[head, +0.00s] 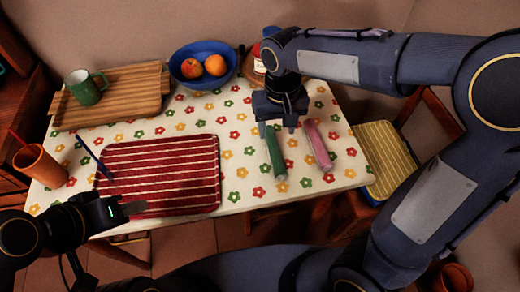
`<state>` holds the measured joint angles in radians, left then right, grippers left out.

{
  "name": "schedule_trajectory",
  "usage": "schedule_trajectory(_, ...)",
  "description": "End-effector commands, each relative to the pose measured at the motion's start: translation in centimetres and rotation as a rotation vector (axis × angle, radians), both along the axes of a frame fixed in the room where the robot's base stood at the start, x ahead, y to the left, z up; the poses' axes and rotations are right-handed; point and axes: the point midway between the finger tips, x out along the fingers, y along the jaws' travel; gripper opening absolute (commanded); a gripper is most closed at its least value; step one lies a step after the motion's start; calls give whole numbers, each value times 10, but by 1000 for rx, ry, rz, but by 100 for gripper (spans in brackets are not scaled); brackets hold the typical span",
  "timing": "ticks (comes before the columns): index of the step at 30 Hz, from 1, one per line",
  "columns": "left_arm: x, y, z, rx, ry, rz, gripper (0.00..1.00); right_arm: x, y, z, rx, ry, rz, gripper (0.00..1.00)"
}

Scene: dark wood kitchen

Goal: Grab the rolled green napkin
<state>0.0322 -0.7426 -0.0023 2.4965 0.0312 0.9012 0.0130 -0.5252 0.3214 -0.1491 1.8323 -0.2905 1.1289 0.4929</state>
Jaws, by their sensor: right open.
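The rolled green napkin (275,152) lies on the flowered tablecloth toward the right side of the table. A rolled pink napkin (317,145) lies beside it on the right. My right gripper (277,130) points down over the far end of the green napkin, its fingers apart. I cannot tell whether the fingers touch the napkin. My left gripper (132,208) is low at the left, by the near edge of the red striped placemat (160,172); whether its fingers are open is unclear.
A wooden tray (125,100) with a green mug (84,88) is at the back left. A blue bowl (190,52) of fruit stands at the back. An orange cup (40,165) is at the left edge. A chair with a yellow cushion (385,155) is at the right.

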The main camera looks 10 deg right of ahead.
Motion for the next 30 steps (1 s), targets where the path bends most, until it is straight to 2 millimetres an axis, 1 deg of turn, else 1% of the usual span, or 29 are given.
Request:
schedule_trajectory(1, 0, 0, -4, 0, 0, 0, 36, 3, 4, -7, -13, 4, 4, 55)
schedule_trajectory(4, 0, 0, -5, 0, 0, 0, 36, 4, 6, -14, -22, 6, 4, 55)
schedule_trajectory(11, 0, 0, -10, 0, -1, 0, 36, 2, 3, -40, -21, 7, 3, 55)
schedule_trajectory(15, 0, 0, -14, 0, 0, 0, 36, -1, 0, -62, -21, 8, 4, 55)
schedule_trajectory(19, 0, 0, -17, 0, 0, 0, 36, -1, 0, -78, -21, 7, 5, 55)
schedule_trajectory(22, 0, 0, -18, 0, 0, 0, 36, -1, 0, -84, -20, 6, 5, 55)
schedule_trajectory(29, 0, 0, -18, 0, 0, 0, 36, -1, 0, -84, -19, 5, 4, 55)
schedule_trajectory(30, 0, 0, -18, 0, 0, 0, 36, -1, 0, -84, -19, 5, 4, 49)
